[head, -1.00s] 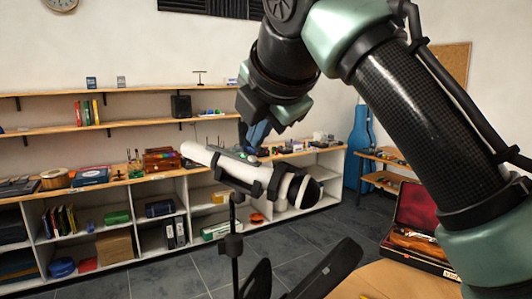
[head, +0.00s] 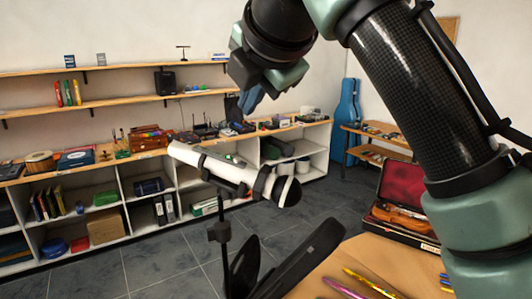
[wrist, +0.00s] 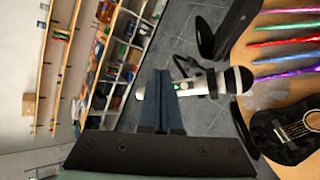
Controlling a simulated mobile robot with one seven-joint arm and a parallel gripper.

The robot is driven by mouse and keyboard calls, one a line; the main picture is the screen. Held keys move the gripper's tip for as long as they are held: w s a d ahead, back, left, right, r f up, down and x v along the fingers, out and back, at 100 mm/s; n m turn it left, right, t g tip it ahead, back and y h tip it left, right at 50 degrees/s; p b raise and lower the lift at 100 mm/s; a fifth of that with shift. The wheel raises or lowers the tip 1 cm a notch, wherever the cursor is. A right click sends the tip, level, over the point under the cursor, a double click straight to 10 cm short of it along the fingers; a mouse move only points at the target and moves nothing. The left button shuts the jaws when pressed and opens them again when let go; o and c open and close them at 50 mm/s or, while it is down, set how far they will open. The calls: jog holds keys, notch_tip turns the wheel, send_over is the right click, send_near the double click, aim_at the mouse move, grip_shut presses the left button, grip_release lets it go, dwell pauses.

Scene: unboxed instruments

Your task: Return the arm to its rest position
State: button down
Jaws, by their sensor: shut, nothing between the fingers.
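My gripper (head: 248,102) hangs from the arm at the upper middle of the head view, with its blue fingers pointing down. In the wrist view my gripper (wrist: 163,76) has its two fingers together with nothing between them. A white microphone (head: 210,164) with a dark head lies tilted in a dark clip on a black stand (head: 222,235). In the head view it is below the fingertips, with a visible gap. In the wrist view the microphone (wrist: 217,83) passes behind the fingertips, which hide part of it.
A dark guitar (wrist: 293,132) shows in the wrist view. Loaded shelves (head: 130,168) line the wall.

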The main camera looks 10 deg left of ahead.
jog(key=s+a+r+m+t+y+b, duration=0.1)
jog(key=s+a+m+t+y+b, duration=0.25)
jog(key=m+t+y+b, duration=0.5)
jog(key=s+d+f+m+t+h+b, duration=0.2)
jog(key=s+d+m+t+h, duration=0.7)
jog(key=m, duration=1.2)
jog(key=s+d+f+h, duration=0.1)
jog(key=s+d+h, duration=0.3)
jog(key=s+d, duration=0.1)
jog(key=shift+d+t+h, duration=0.35)
jog(key=shift+d, duration=0.4)
